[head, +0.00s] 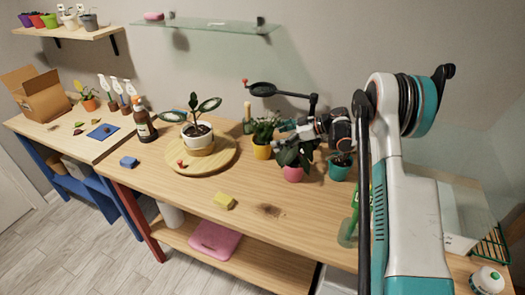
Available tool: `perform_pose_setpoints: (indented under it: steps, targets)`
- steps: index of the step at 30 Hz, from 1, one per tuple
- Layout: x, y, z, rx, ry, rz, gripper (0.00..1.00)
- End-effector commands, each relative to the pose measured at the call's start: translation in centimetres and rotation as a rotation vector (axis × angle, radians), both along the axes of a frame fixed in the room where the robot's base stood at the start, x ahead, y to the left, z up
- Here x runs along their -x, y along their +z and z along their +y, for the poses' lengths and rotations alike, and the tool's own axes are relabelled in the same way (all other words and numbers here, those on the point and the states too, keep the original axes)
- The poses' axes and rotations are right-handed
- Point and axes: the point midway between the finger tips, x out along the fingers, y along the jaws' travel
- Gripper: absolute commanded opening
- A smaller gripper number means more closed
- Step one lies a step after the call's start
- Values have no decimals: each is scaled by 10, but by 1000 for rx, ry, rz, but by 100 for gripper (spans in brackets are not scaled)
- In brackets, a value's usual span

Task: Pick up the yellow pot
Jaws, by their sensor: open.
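The yellow pot (262,152) stands upright on the wooden table, with a bushy green plant in it. It is just behind and left of a pink pot. My gripper (281,131) reaches in from the right, close to the right side of the yellow pot's plant and above the pink pot. Its fingers are small in this view and partly blend with the leaves. The gripper is open, and no pot is lifted. I cannot tell whether the fingers touch the leaves.
The pink pot (293,174) and a teal pot (339,171) stand near my gripper. A white pot (199,143) sits on a round wooden board (183,166) to the left. A black pan-like arm (263,89) sticks out from the wall side.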

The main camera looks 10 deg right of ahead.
Motion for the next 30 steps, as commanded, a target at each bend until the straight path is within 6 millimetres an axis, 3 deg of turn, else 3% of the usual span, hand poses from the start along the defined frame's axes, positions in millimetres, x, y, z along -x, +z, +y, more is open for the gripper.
perform_pose_setpoints:
  steps: [11,19,27,30]
  targets:
    - [-11,-12,22,1,0,0,97]
    - [-27,-28,52,-1,0,1,97]
    - [-28,-28,55,0,0,1,97]
    - [-28,-28,55,0,0,1,74]
